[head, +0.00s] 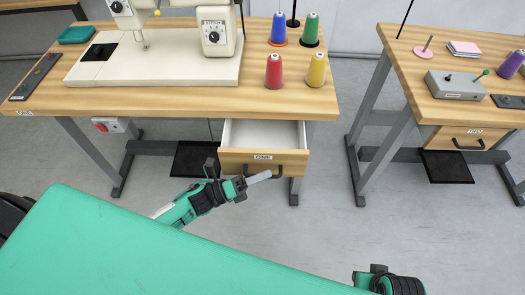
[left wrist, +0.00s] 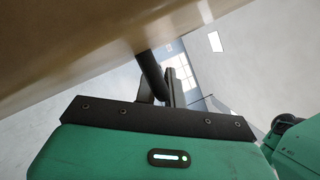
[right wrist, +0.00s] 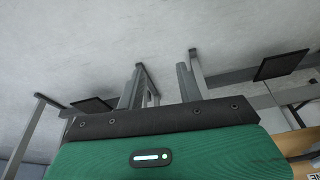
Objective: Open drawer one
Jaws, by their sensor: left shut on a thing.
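Drawer one (head: 291,163), a wooden-fronted drawer labelled ONE, stands pulled out from under the left table, its pale empty-looking inside (head: 262,133) showing. Its dark bar handle (head: 281,173) is on the front. My left gripper (head: 262,177) is at this handle. In the left wrist view the dark handle (left wrist: 151,72) lies between the fingers of my left gripper (left wrist: 160,88), which is shut on it. My right gripper (right wrist: 159,88) is open and empty, pointing over grey floor; in the head view only part of the right arm shows at the bottom edge.
The left table (head: 180,99) carries a sewing machine (head: 165,67) and several thread cones, including a red one (head: 274,72). A second table (head: 400,50) at the right has a closed drawer labelled TWO (head: 452,135). Open floor lies between the tables.

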